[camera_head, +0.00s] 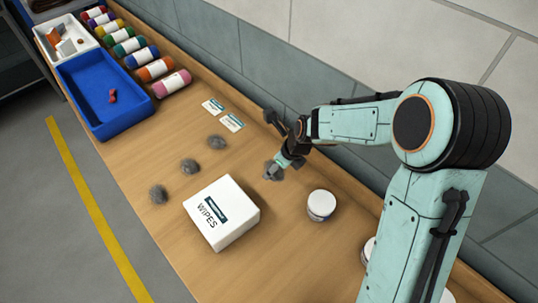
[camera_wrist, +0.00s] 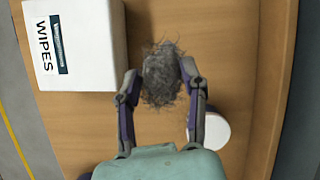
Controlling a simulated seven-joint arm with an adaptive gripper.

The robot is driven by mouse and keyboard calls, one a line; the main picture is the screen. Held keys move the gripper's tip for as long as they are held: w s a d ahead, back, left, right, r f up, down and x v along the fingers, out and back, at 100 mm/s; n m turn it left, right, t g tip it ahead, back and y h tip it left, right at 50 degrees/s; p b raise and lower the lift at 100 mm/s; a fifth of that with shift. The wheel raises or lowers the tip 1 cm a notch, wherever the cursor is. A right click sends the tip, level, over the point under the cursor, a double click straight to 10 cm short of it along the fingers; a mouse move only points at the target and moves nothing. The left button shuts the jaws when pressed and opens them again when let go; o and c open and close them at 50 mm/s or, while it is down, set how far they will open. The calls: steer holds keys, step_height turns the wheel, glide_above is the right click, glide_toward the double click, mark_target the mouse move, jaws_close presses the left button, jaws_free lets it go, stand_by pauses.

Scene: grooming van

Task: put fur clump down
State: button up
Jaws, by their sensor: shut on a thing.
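A grey fur clump (camera_wrist: 161,76) is held between the two fingers of my gripper (camera_wrist: 160,82) in the wrist view. In the head view the gripper (camera_head: 284,163) is over the wooden counter, with the held clump (camera_head: 272,171) at its tips, right of the wipes box. Whether the clump touches the counter I cannot tell. Three more fur clumps lie on the counter: one at the back (camera_head: 216,142), one in the middle (camera_head: 189,166) and one nearer the front edge (camera_head: 158,194).
A white wipes box (camera_head: 222,213) stands close to the gripper, also in the wrist view (camera_wrist: 80,44). A round white-lidded jar (camera_head: 321,204) stands to the right. Two cards (camera_head: 222,114), a blue tray (camera_head: 105,92), a white tray (camera_head: 64,40) and several coloured bottles (camera_head: 155,70) are farther left. A wall runs behind.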

steer(key=shift+s+d+r, duration=0.1)
steer(key=shift+s+r, duration=0.1)
steer(key=shift+s, duration=0.25)
steer(key=shift+s+d+r, duration=0.1)
steer(key=shift+s+r, duration=0.1)
steer(key=shift+s, duration=0.55)
steer(key=s+a+r+n+g, duration=0.1)
steer(key=s+a+r+n, duration=0.25)
steer(key=s, duration=0.25)
steer(key=s+a+r+n+g, duration=0.1)
steer(key=s+a+r+n, duration=0.3)
steer(key=s, duration=0.3)
glide_above(205, 196)
steer(key=d, duration=0.2)
steer(key=shift+m+g+y, duration=0.3)
steer(key=shift+m+y, duration=0.1)
steer(key=shift+m, duration=0.05)
steer(key=f, duration=0.9)
steer(key=shift+s+a+f, duration=0.1)
steer(key=shift+s+a, duration=0.05)
steer(key=shift+s, duration=0.2)
steer(key=shift+w+a+f, duration=0.1)
steer(key=shift+w+f, duration=0.05)
steer(key=shift+f, duration=0.15)
steer(key=shift+w+a+f, duration=0.1)
steer(key=shift+w+f, duration=0.05)
steer(key=shift+f, duration=1.55)
